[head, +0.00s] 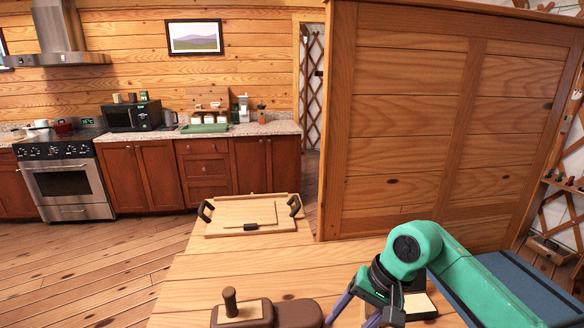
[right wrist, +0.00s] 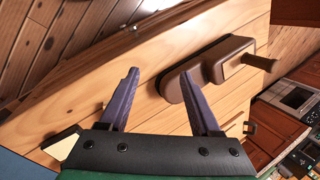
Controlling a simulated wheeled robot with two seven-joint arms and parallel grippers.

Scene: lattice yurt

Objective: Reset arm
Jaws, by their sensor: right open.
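My right gripper (head: 358,312) comes in from the right on the green arm, over the wooden table (head: 260,265). In the right wrist view its two purple fingers (right wrist: 159,75) are spread apart with nothing between them. A brown rounded object with an upright peg (head: 298,314) stands on the table just left of the gripper. It also shows in the right wrist view (right wrist: 178,88), beside and beyond one finger. I cannot tell if the finger touches it. My left gripper is not in view.
A wooden tray with dark handles (head: 215,232) lies at the table's far end, with a board and a dark-handled item on it. A pale pad (head: 418,302) sits beside the right gripper. A blue surface (head: 535,290) is at right. A tall wooden panel (head: 400,130) stands behind.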

